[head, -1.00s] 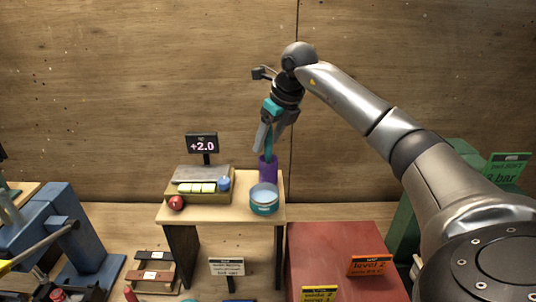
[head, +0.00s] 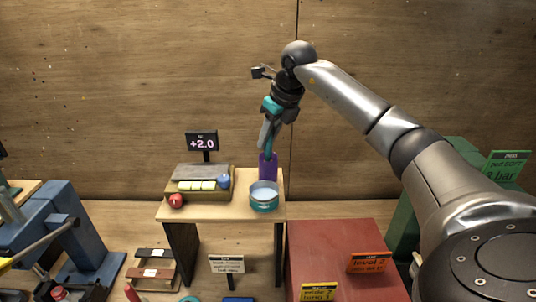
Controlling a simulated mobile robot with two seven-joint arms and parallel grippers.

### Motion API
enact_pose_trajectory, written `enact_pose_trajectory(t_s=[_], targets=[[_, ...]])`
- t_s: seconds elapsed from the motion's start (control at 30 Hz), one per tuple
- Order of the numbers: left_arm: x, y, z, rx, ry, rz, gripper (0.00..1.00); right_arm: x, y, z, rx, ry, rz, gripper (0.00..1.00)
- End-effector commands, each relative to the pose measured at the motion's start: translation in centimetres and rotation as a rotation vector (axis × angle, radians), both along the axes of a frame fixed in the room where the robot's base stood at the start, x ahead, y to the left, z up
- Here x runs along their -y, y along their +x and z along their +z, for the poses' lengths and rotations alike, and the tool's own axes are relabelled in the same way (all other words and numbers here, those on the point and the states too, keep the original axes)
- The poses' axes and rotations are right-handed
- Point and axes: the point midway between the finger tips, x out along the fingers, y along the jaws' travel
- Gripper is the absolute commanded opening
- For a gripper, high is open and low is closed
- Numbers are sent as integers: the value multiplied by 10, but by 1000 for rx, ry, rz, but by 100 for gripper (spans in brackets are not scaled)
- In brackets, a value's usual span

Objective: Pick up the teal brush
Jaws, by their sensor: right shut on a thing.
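The teal brush (head: 268,146) stands upright with its lower end in or just behind the purple holder (head: 267,168) at the back right of the small wooden table (head: 222,211). My right gripper (head: 267,132) points down from above and is shut on the brush's upper part. The gripper's fingers partly hide the brush, and the holder hides its lower end. My left gripper is not in the head view.
A teal-and-white round tin (head: 264,195) stands in front of the holder. A tray (head: 200,195) with pale blocks, a blue ball (head: 223,181) and a red ball (head: 176,201) are to the left. A sign (head: 202,142) reads +2.0. A red box (head: 335,255) stands lower right.

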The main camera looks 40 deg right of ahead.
Motion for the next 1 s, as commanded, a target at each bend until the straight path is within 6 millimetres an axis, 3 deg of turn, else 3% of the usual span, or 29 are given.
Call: enact_pose_trajectory(t_s=[0.37, 0.57, 1.0], targets=[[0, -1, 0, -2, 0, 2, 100, 0, 0, 2, 2, 0, 0, 0], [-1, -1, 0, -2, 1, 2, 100, 0, 1, 14, 3, 0, 0, 0], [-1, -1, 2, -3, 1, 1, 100, 0, 1, 84, 6, 1, -1, 0]])
